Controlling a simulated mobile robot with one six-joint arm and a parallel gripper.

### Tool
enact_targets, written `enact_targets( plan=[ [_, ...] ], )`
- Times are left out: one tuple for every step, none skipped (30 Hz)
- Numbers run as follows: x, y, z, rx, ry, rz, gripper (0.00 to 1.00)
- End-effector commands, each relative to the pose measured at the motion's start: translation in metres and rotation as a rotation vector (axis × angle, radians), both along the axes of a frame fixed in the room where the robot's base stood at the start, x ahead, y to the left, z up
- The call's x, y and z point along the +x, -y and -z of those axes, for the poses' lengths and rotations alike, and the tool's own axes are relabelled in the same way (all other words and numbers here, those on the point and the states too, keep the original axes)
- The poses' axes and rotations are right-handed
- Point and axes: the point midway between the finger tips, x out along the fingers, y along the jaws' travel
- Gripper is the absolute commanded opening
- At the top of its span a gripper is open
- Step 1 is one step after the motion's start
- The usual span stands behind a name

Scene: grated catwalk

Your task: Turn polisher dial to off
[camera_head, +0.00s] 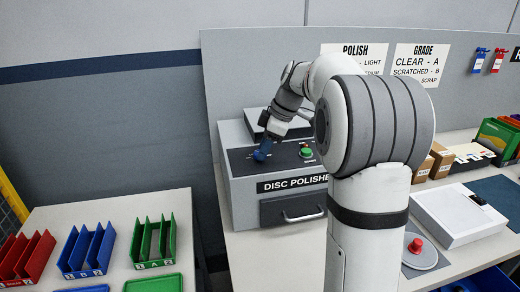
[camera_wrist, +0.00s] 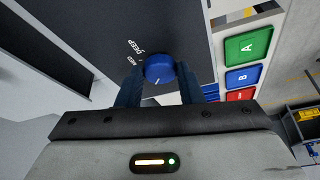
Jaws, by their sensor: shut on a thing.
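The disc polisher (camera_head: 290,185) is a grey box with a dark sloped top panel, standing on the bench left of my arm. Its blue round dial (camera_wrist: 159,68) sits between the two dark blue fingers of my gripper (camera_wrist: 160,80) in the wrist view. The fingers are shut on the dial from both sides. The words DEEP and MED are printed beside the dial; an OFF mark cannot be made out. In the head view my gripper (camera_head: 262,151) is over the left part of the panel and hides most of the dial.
A green button (camera_head: 306,152) sits right of the dial on the panel. A drawer handle (camera_head: 302,215) sticks out at the polisher's front. Red, blue and green racks (camera_head: 87,248) stand on the left table. A red button (camera_head: 416,244) is on the bench at right.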

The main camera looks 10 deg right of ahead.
Motion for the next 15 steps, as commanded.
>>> enact_targets(
  plan=[
    [0.0023,-0.0011,-0.002,0.002,0.006,-0.028,0.1],
    [0.0024,-0.0011,-0.0022,0.002,0.006,-0.047,0.1],
    [0.0025,-0.0012,-0.0022,0.002,0.006,-0.07,0.1],
    [0.0026,-0.0012,-0.0022,0.002,0.006,-0.086,0.1],
    [0.0026,-0.0012,-0.0021,0.002,0.006,-0.101,0.1],
    [0.0027,-0.0013,-0.0021,0.002,0.006,-0.118,0.1],
    [0.0028,-0.0013,-0.0021,0.002,0.005,-0.13,0.1],
    [0.0031,-0.0013,-0.002,0.002,0.006,-0.142,0.1],
    [0.0032,-0.0013,-0.0019,0.002,0.006,-0.154,0.1],
    [0.0032,-0.0014,-0.0018,0.002,0.006,-0.163,0.1],
    [0.0031,-0.0014,-0.0017,0.002,0.006,-0.17,0.1],
    [0.0029,-0.0015,-0.0017,0.002,0.005,-0.179,0.1],
    [0.0029,-0.0016,-0.0017,0.002,0.005,-0.184,0.1],
    [0.0029,-0.0016,-0.0017,0.002,0.004,-0.188,0.1],
    [0.0029,-0.0017,-0.0016,0.002,0.005,-0.193,0.1]
  ],
)
